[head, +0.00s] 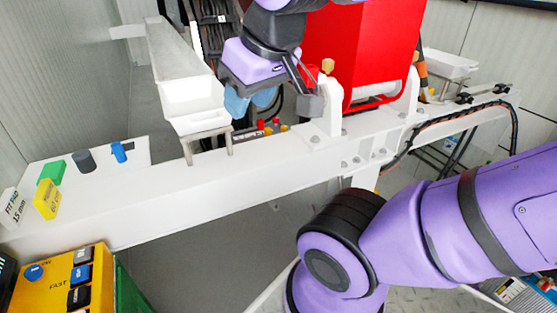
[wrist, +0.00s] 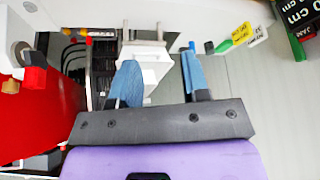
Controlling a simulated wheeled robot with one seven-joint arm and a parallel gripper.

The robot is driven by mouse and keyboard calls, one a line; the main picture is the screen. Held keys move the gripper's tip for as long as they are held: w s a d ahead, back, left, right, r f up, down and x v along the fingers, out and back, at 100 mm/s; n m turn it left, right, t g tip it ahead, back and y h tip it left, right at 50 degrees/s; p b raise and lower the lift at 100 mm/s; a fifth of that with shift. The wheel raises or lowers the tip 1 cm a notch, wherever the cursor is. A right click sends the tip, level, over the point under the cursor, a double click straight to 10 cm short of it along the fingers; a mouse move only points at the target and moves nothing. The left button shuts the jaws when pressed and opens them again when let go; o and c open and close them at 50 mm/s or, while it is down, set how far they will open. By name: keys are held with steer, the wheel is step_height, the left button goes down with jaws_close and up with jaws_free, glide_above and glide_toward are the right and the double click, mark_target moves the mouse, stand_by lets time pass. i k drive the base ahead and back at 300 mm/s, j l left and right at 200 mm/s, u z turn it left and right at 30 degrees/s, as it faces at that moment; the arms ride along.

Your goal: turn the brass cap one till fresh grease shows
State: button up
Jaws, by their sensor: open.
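A small brass cap (head: 328,66) sits on top of the nearer white bearing bracket (head: 332,97), against the red housing. A second brass cap (head: 415,57) tops the farther bracket. I read no number on either cap, and no grease is discernible. In the wrist view a brass piece (wrist: 11,86) shows at the left edge beside a small red block (wrist: 36,78). My gripper (head: 251,103) hangs left of the nearer bracket, with its blue fingers apart and empty. In the wrist view the open fingers (wrist: 158,62) have the white trough behind them, and the brass piece lies outside them.
A red housing (head: 362,45) stands behind the brackets. A white trough (head: 187,95) stands left of my gripper. The white beam (head: 260,170) carries yellow (head: 46,198) and green (head: 52,172) blocks at its left. A yellow button box (head: 55,285) is at the lower left.

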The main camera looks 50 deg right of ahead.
mark_target(328, 64)
steer(key=k+j+z, duration=0.1)
steer(key=z, duration=1.65)
